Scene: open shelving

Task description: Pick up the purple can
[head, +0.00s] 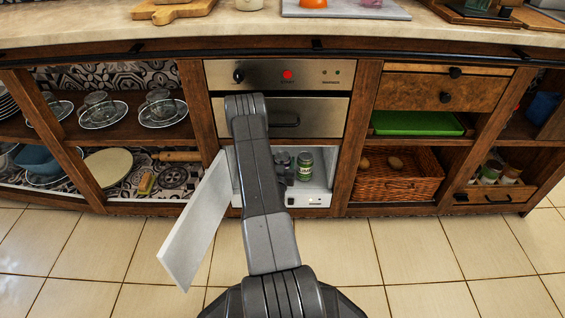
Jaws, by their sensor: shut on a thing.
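I cannot make out a purple can for certain. A small pinkish-purple thing (372,3) on the grey board on the counter is cut off by the top edge, so I cannot tell what it is. My arm reaches forward over the floor to the open white compartment (318,198) below the oven. My gripper is hidden behind my own arm, so its fingers and anything between them do not show. Inside the compartment, a green-labelled jar (304,166) stands beside a dark jar-like shape (281,161), just right of my arm.
The compartment's white door (196,228) hangs open to the left, close to my arm. The oven (320,115) is above. Shelves with glass dishes (162,110) are at left; a green tray (416,123) and wicker basket (398,176) are at right. The tiled floor is clear.

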